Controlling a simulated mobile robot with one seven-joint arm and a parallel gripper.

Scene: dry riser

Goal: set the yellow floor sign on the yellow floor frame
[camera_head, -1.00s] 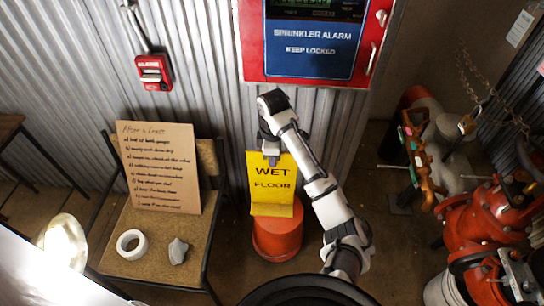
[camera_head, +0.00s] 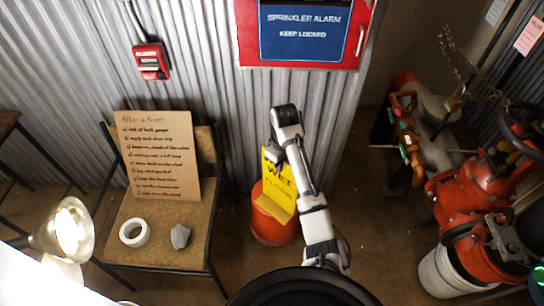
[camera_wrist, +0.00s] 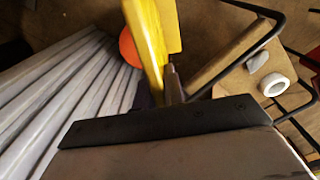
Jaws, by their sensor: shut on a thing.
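The yellow floor sign (camera_head: 278,183), with "WET FLOOR" lettering, hangs from my gripper (camera_head: 275,153) in front of the corrugated wall. My gripper is shut on its top edge; the arm partly hides the sign's right side. In the head view the sign overlaps an orange bucket-like object (camera_head: 272,225) on the floor; I cannot tell whether they touch. In the wrist view the sign (camera_wrist: 150,45) shows nearly edge-on, beyond the dark gripper body. I cannot make out the yellow floor frame in any view.
A chair (camera_head: 165,250) at left holds a cardboard notice (camera_head: 158,155), a white tape roll (camera_head: 134,232) and a grey lump (camera_head: 180,236). A lit lamp (camera_head: 70,230) stands front left. Red pipework (camera_head: 470,190) fills the right. Floor between arm and pipework is clear.

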